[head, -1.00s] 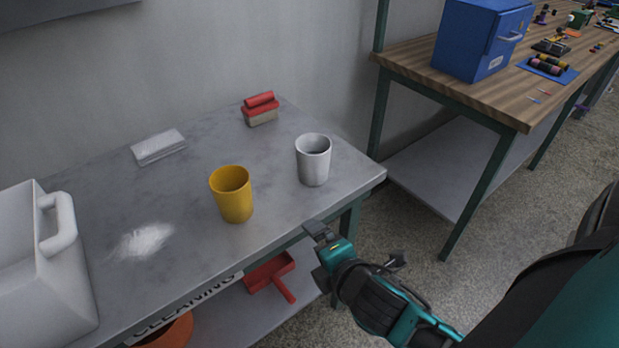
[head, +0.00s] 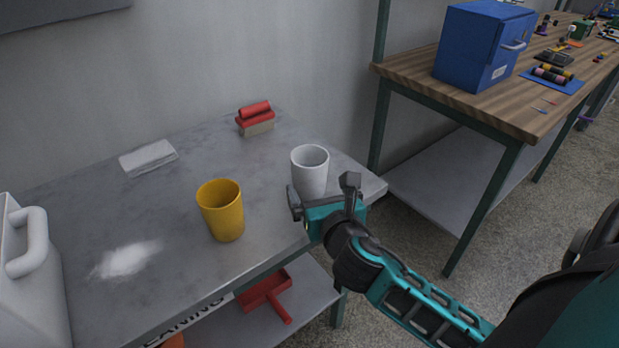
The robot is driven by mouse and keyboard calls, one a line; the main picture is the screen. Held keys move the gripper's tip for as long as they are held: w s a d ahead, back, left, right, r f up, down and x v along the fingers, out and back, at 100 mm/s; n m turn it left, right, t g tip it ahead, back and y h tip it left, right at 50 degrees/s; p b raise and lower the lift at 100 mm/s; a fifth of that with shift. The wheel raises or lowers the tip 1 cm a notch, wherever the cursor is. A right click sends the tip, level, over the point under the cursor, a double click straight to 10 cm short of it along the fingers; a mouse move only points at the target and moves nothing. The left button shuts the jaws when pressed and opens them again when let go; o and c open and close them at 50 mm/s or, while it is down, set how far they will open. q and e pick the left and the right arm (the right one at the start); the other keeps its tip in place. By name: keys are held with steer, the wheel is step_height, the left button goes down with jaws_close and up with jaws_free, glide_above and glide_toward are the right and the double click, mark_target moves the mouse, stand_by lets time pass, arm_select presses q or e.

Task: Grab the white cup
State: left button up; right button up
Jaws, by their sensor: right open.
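The white cup (head: 310,168) stands upright near the right end of the grey table (head: 195,190). My right gripper (head: 323,190) is open, with its two fingers apart and pointing toward the cup from the near side. In the picture it overlaps the cup's lower part and hides its base. I cannot tell whether the fingers touch the cup. My left gripper is not in view.
A yellow cup (head: 222,212) stands left of the white cup. A red-handled brush (head: 255,118) and a pale block (head: 148,158) sit farther back. A white jug (head: 30,285) is at the left. A wooden workbench (head: 450,85) with a blue cabinet (head: 480,45) stands at the right.

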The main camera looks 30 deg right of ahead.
mark_target(310, 163)
steer(key=shift+f+b+x, duration=0.15)
steer(key=shift+b+x, duration=0.2)
steer(key=shift+x, duration=1.25)
steer(key=shift+f+b+x, duration=0.15)
steer(key=shift+b+x, duration=0.2)
steer(key=shift+x, duration=1.2)
steer(key=shift+a, duration=0.15)
steer(key=c, duration=1.2)
steer(key=shift+o, duration=0.2)
steer(key=shift+r, duration=0.1)
